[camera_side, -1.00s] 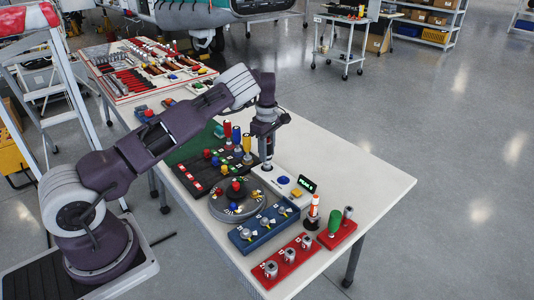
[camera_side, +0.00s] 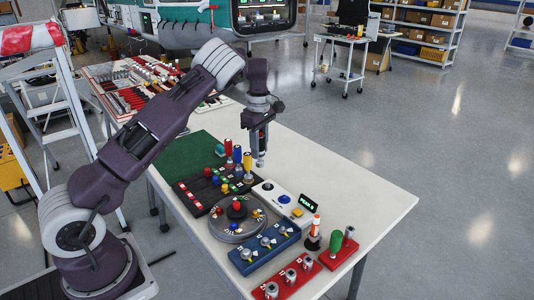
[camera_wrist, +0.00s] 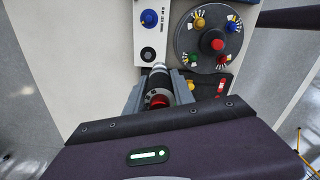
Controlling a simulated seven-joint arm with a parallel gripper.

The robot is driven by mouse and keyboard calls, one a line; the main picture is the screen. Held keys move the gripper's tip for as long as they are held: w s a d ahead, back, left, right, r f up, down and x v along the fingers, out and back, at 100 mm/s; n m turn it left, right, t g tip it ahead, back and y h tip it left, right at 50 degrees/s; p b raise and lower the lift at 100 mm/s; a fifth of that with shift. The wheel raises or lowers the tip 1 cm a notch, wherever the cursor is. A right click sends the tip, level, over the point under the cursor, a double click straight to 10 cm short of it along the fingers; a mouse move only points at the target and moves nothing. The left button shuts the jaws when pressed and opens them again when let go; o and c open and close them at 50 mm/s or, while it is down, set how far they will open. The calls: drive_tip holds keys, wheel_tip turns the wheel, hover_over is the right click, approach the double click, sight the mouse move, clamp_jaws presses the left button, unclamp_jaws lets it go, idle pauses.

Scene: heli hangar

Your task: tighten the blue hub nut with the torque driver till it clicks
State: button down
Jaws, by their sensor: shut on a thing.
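My gripper (camera_side: 262,128) is shut on the torque driver, a dark upright tool with a silver tip (camera_side: 261,160). In the wrist view the driver (camera_wrist: 158,88) stands between the fingers, with a red top end. Its tip hangs in the air by the white box. The grey round hub (camera_wrist: 182,42) has a red centre knob (camera_wrist: 218,44) and coloured nuts around it. The blue hub nut (camera_wrist: 232,27) is at its upper right in the wrist view. In the side view the hub (camera_side: 218,230) lies left of and below the driver, apart from it.
A white box (camera_side: 268,190) with a blue button (camera_side: 284,199) and a lit display (camera_side: 308,201) stands near the driver. Red, blue and yellow handles (camera_side: 238,154) stand upright close by. A blue socket block (camera_side: 262,248) and red socket blocks (camera_side: 290,277) are in front.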

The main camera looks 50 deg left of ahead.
drive_tip(key=s+d+f+m, duration=0.1)
drive_tip(key=s+d, duration=0.3)
drive_tip(key=s, duration=0.4)
drive_tip(key=s+d+f+m, duration=0.15)
drive_tip(key=s+d, duration=0.25)
drive_tip(key=s, duration=0.4)
drive_tip(key=shift+n, duration=0.35)
drive_tip(key=shift+s+d+f, duration=0.1)
drive_tip(key=shift+f, duration=1.1)
drive_tip(key=shift+s+d+f, duration=0.1)
drive_tip(key=shift+f, duration=1.05)
drive_tip(key=shift+f, duration=1)
